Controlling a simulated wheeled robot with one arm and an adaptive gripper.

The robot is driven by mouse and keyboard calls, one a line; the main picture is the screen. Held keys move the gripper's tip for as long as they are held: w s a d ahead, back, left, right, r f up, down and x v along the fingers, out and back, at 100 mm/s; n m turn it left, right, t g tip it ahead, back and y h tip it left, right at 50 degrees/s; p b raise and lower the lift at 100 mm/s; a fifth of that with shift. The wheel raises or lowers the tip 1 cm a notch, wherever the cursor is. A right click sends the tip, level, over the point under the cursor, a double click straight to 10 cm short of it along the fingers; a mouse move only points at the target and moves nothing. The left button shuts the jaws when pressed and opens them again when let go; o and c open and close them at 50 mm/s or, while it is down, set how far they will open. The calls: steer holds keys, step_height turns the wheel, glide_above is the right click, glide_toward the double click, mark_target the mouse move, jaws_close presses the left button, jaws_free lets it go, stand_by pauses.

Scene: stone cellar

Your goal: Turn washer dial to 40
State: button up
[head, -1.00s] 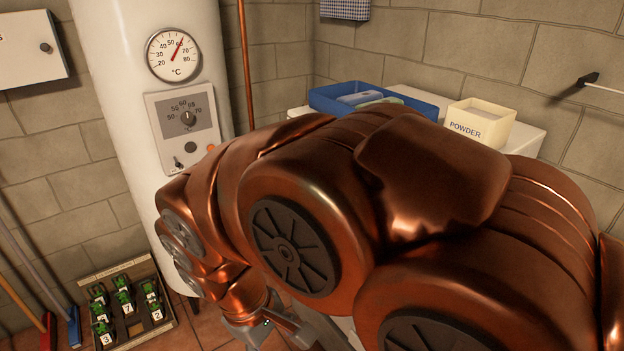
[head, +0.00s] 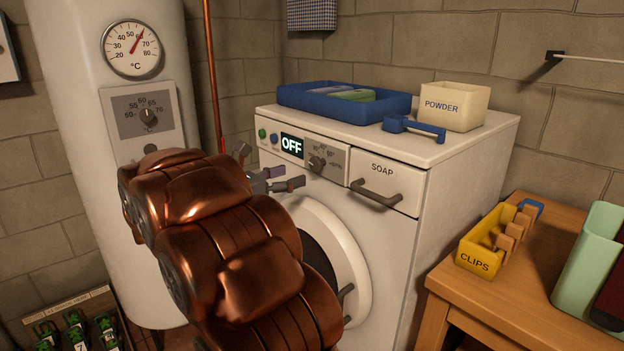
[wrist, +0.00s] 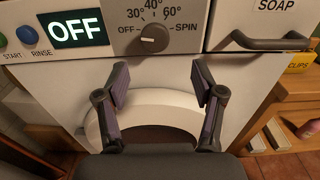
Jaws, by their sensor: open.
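The washer (head: 390,215) stands against the back wall in the head view. Its grey dial (head: 316,163) is on the front panel and also shows in the wrist view (wrist: 152,40), with its white mark pointing left towards OFF. The 30°, 40° and 60° marks arc above it, and SPIN is at the right. The display (head: 291,146) reads OFF. My gripper (head: 277,180) is in front of the washer's panel. In the wrist view, its two fingers (wrist: 161,82) are spread and empty, below the dial and apart from it.
The SOAP drawer (head: 387,184) with its handle is right of the dial; green and blue buttons (head: 262,134) are left of the display. The round door (head: 340,255) is below. A blue tray (head: 340,117), a scoop and a powder box (head: 453,107) stand on top. A wooden table (head: 500,285) is at right.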

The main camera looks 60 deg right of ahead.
mark_target(314, 165)
steer(key=x, duration=0.8)
steer(key=shift+w+d+r, duration=0.1)
steer(key=shift+w+r, duration=0.15)
steer(key=c, duration=1.1)
